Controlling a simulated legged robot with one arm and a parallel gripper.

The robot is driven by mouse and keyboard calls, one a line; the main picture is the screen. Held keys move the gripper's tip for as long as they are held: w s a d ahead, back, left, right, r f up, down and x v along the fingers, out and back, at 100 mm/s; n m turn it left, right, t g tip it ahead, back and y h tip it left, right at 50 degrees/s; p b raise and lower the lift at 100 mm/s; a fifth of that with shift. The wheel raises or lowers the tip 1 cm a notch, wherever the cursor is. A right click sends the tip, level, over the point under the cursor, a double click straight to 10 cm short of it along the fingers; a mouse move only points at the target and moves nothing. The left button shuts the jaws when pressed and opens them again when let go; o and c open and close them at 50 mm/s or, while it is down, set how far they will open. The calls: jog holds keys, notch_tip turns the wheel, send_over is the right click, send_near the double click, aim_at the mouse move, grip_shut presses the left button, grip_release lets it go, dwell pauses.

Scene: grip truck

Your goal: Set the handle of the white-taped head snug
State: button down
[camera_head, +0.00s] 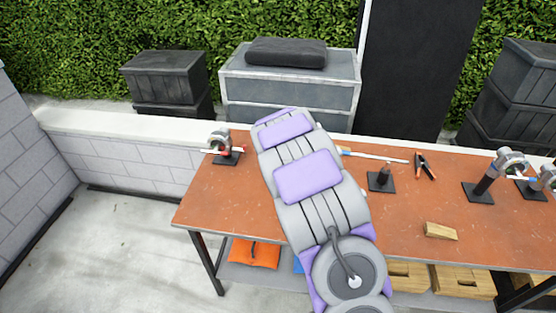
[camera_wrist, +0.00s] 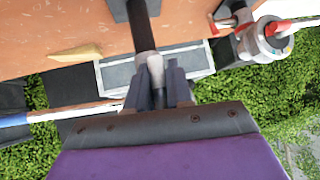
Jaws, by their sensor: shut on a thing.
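My gripper (camera_wrist: 158,82) is shut on a grey cylindrical piece (camera_wrist: 156,68) at the top of a black post (camera_wrist: 142,32) in the wrist view. A pale bar (camera_wrist: 80,110) with a blue band runs to the left from beside my fingers. It also shows in the head view (camera_head: 380,156), right of my arm. I cannot tell how the bar joins the grey piece. A round metal head (camera_head: 220,140) with a red-marked bar stands at the table's left; it also shows in the wrist view (camera_wrist: 268,38). Which head has white tape is not clear. My arm hides the gripper in the head view.
Two more heads (camera_head: 506,162) (camera_head: 546,178) stand at the table's right. A short black post (camera_head: 382,178), pliers (camera_head: 425,166) and a wood block (camera_head: 440,231) are on the orange-brown table (camera_head: 400,212). Bins (camera_head: 290,95) stand behind. The table's front left is clear.

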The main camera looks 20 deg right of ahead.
jog(key=shift+f, duration=0.15)
jog(key=c, duration=1.1)
grip_release()
jog(key=shift+c, duration=0.2)
jog(key=shift+r, duration=0.2)
jog(key=p+v, duration=0.1)
jog(key=v, duration=1.6)
jog(key=shift+p, duration=0.35)
jog(key=shift+a, duration=0.1)
jog(key=shift+s, duration=0.1)
jog(key=s+a+r+n+g+y+b, duration=0.1)
jog(key=s+a+g, duration=0.2)
jog(key=s, duration=0.9)
jog(key=s+a+n+g+y+b, duration=0.1)
jog(key=s+a+g, duration=0.3)
jog(key=s, duration=0.9)
jog(key=s+a+r+n+g+y, duration=0.1)
jog(key=s+a+n+g, duration=0.2)
jog(key=s+a, duration=0.4)
jog(key=s, duration=0.6)
jog(key=shift+a+r+g+b, duration=0.2)
jog(key=shift+r+g+b, duration=0.15)
jog(key=shift+g+b, duration=0.05)
